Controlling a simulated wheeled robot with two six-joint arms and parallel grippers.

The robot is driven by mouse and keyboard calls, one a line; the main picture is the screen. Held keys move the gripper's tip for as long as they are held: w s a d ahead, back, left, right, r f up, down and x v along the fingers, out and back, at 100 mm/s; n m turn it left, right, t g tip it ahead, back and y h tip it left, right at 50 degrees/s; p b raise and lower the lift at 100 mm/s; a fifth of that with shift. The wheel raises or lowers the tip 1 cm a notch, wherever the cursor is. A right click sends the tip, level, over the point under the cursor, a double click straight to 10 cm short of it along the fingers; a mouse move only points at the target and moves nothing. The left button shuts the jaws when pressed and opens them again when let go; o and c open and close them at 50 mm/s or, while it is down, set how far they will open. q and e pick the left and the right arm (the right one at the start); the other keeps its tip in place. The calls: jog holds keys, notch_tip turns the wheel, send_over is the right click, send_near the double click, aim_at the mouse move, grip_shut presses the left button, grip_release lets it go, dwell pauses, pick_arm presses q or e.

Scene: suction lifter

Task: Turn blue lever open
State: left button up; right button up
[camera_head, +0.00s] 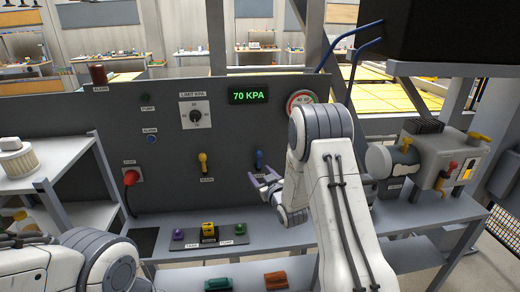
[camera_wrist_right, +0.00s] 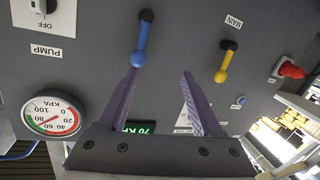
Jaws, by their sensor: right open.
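The blue lever (camera_head: 258,159) is on the grey control panel, right of the yellow lever. In the right wrist view, which sees the panel upside down, the blue lever (camera_wrist_right: 141,38) has its round knob close to the tip of the left-hand finger. It points roughly upright on the panel. My right gripper (camera_head: 262,178) is open in front of the panel, just below the blue lever in the head view. Its purple fingers (camera_wrist_right: 160,74) are spread with nothing between them. I cannot tell whether a finger touches the knob. My left arm shows at lower left; its gripper is out of view.
The yellow lever (camera_head: 203,163), labelled MAIN, is beside the blue one. A pressure gauge (camera_head: 302,100) and a green 70 KPA display (camera_head: 249,96) sit above. A ledge with purple, yellow and green controls (camera_head: 208,235) runs below. A red plug (camera_head: 131,178) is at left.

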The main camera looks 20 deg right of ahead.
aim_at(260, 156)
jog(key=shift+t+h, duration=0.3)
jog(key=shift+t, duration=0.4)
jog(key=w+d+p, duration=0.1)
jog(key=w, duration=0.2)
jog(key=w+d+p, duration=0.1)
jog(key=w, duration=0.1)
jog(key=w+d+p, duration=0.1)
jog(key=w+p, duration=0.1)
jog(key=w, duration=0.1)
jog(key=shift+w+d+r, duration=0.3)
jog(key=shift+w+r, duration=0.05)
jog(key=shift+r, duration=0.05)
jog(key=shift+w+f, duration=0.1)
jog(key=shift+w, duration=0.6)
grip_shut()
jog(key=shift+d, duration=0.1)
